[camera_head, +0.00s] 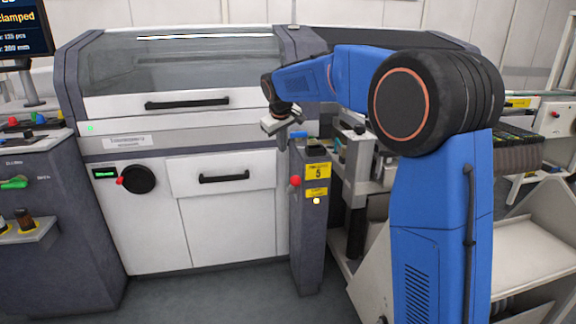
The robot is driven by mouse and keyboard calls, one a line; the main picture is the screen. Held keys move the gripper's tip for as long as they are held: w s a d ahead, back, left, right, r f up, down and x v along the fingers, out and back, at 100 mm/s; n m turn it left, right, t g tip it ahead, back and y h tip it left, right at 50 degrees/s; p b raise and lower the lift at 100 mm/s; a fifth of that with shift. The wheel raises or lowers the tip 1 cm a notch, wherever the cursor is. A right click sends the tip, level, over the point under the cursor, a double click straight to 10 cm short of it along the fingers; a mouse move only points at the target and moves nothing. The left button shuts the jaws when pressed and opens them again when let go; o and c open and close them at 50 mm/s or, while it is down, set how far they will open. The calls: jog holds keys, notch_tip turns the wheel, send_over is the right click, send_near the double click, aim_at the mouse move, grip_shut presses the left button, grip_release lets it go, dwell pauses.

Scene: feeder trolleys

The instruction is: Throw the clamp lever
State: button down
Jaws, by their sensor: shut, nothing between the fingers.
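A dark post with a yellow label marked 5 (317,171) stands at the machine's right front corner. A red ball knob (295,181) sits on its left face, beside the label. It looks like the end of the clamp lever, but the lever's arm is too small to make out. A small blue part (298,134) shows at the top of the post. My gripper (291,121) is shut and empty, above and slightly left of the post top, apart from the red knob.
A white machine cabinet (230,221) with a glass hood fills the left and middle. A console with a green handle (14,183) stands at far left. A trolley (530,235) is at right, partly behind my arm. A screen (22,30) at top left reads partly "clamped". Grey floor is open in front.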

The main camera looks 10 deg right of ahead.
jog(key=w+d+f, duration=0.1)
jog(key=d+f, duration=0.2)
jog(key=f, duration=0.8)
jog(key=shift+w, duration=0.3)
jog(key=shift+f, duration=0.1)
